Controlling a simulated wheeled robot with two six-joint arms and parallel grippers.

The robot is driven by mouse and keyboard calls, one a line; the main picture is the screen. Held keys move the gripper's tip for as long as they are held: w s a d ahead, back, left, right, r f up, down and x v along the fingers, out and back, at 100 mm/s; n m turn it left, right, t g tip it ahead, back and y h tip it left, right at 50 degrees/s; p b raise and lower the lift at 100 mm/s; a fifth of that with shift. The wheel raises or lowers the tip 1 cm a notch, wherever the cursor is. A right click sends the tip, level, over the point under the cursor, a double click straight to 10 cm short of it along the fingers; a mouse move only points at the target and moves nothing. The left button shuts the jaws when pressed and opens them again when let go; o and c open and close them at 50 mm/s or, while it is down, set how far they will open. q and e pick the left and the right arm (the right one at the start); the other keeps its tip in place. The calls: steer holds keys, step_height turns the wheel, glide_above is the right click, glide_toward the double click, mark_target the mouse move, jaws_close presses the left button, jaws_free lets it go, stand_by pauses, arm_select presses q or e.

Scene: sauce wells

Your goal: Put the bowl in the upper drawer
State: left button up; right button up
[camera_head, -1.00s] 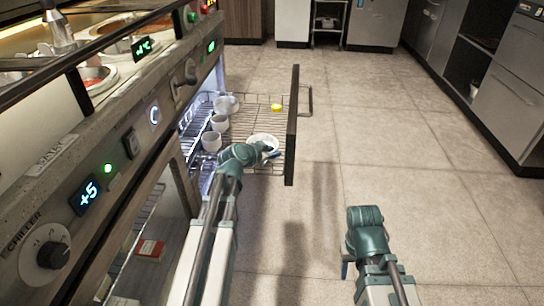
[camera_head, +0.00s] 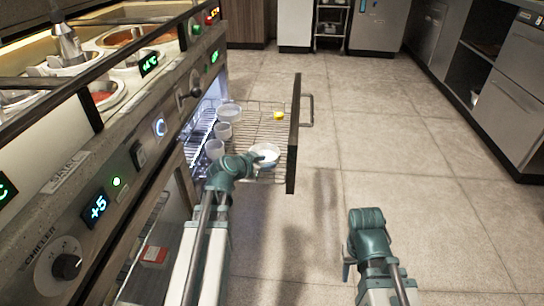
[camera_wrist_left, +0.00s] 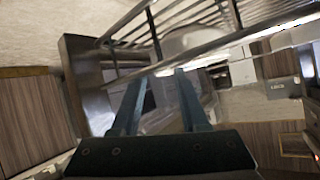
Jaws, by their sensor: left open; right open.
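The white bowl (camera_head: 265,154) rests in the front part of the pulled-out wire drawer (camera_head: 272,112), close to its dark front panel (camera_head: 294,130). It also shows in the left wrist view as a pale round shape (camera_wrist_left: 195,38) beyond the drawer wires (camera_wrist_left: 150,50). My left gripper (camera_head: 257,157) is beside the bowl on its near left side. Its two fingers (camera_wrist_left: 160,76) are apart with nothing between them; contact with the bowl is unclear. My right gripper (camera_head: 349,262) hangs over the floor at the lower right, away from the drawer, its fingers mostly hidden.
The chiller counter (camera_head: 125,165) with lit displays and knobs runs along the left. The floor (camera_head: 400,150) to the right is clear.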

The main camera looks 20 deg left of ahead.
arm_select(q)
steer(key=p+v, duration=0.2)
steer(key=v, duration=0.4)
steer(key=shift+f, duration=0.1)
arm_select(e)
step_height(320, 180, up, 3)
steer(key=shift+f, duration=0.1)
arm_select(q)
steer(key=shift+s, duration=0.1)
arm_select(e)
steer(key=shift+d, duration=0.1)
